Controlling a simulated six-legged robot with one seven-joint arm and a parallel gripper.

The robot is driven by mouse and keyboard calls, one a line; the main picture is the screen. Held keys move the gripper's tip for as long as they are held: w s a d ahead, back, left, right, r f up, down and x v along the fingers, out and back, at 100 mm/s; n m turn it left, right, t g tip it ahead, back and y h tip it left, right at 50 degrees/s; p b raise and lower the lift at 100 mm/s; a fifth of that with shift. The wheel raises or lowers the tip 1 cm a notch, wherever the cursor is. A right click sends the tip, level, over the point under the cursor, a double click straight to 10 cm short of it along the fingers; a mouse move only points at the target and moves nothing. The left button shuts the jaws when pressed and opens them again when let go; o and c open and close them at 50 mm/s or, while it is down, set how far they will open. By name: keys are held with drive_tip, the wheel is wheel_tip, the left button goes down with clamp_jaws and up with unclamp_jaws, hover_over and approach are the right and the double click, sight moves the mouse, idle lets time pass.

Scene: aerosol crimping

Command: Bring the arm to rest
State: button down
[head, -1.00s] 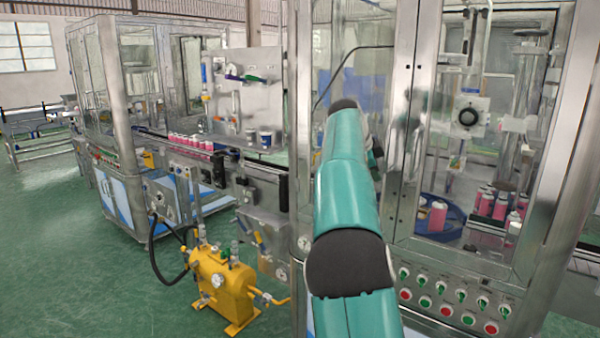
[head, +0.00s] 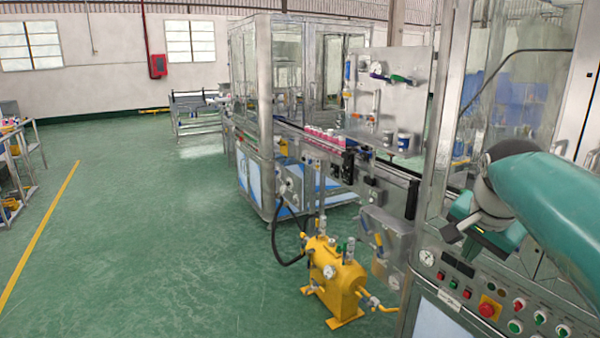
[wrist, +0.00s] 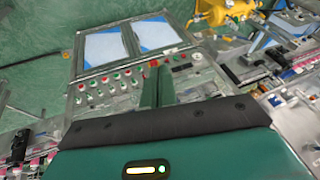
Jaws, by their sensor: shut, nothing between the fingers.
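My teal arm reaches in from the right edge of the head view. My gripper (head: 452,232) is at its end, in front of the crimping machine's control panel (head: 462,268), in mid-air. In the wrist view my gripper's two green fingers (wrist: 157,84) lie side by side, shut with nothing between them. Behind them is the button panel with red and green knobs. I cannot tell the exact gap between fingers and panel.
A yellow pump unit (head: 335,282) with a black hose stands on the floor left of the machine. A conveyor carries pink cans (head: 325,137). Open green floor (head: 150,230) lies to the left, with a cart (head: 22,165) at the far left edge.

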drive_tip(key=s+a+f+n+y, duration=0.1)
drive_tip(key=s+a+f+n, duration=1)
drive_tip(key=s+a, duration=0.5)
drive_tip(key=shift+s+f+t+y, duration=0.3)
drive_tip(key=shift+s+f, duration=0.05)
drive_tip(key=shift+f, duration=0.35)
